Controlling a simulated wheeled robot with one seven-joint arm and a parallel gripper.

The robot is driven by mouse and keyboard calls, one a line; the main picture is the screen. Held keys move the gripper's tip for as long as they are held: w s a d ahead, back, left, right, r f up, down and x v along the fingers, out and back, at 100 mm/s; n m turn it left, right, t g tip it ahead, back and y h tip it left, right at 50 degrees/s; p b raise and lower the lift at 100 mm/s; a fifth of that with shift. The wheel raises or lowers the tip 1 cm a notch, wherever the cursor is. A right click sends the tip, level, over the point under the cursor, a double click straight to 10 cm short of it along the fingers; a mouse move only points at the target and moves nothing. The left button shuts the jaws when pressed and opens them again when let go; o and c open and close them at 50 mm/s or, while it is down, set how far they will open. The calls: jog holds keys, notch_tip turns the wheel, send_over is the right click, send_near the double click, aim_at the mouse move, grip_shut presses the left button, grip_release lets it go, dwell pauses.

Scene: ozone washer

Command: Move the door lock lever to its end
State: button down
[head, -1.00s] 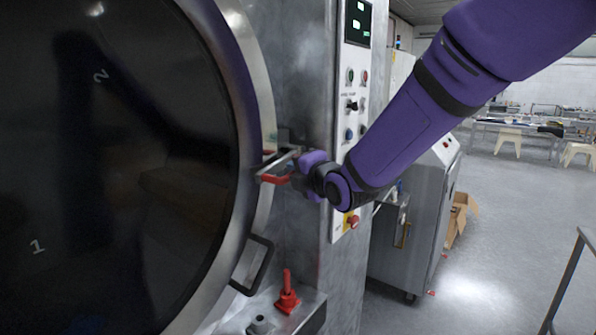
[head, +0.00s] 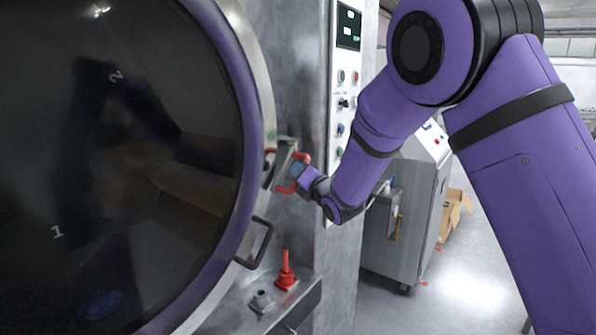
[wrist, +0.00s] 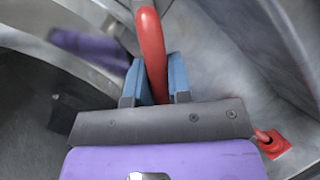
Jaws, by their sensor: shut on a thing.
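The door lock lever (head: 304,158) has a red handle and sits on a metal bracket at the right edge of the round door (head: 130,170). In the wrist view the red lever (wrist: 150,50) runs between the two blue fingers of my gripper (wrist: 157,75). My gripper (head: 297,173) is shut on the lever, and it comes from the right side in the head view. The fingers partly hide the lever in the head view.
A black door handle (head: 258,245) is below the lever. A red valve handle (head: 286,268) stands on a ledge lower down. A control panel (head: 347,85) with buttons is on the column to the right. A grey cabinet (head: 410,210) stands behind my arm.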

jog(key=w+d+f+n+y, duration=0.2)
jog(key=w+d+n+y, duration=0.1)
jog(key=n, duration=0.8)
jog(key=shift+w+d+f+y, duration=0.25)
jog(key=shift+w+d+y, duration=0.1)
jog(key=shift+w+y, duration=0.55)
jog(key=c, duration=1.1)
grip_release()
jog(key=shift+o, duration=0.2)
jog(key=v, duration=1)
jog(key=shift+s+d, duration=0.25)
jog(key=shift+d, duration=0.05)
jog(key=shift+f, duration=0.1)
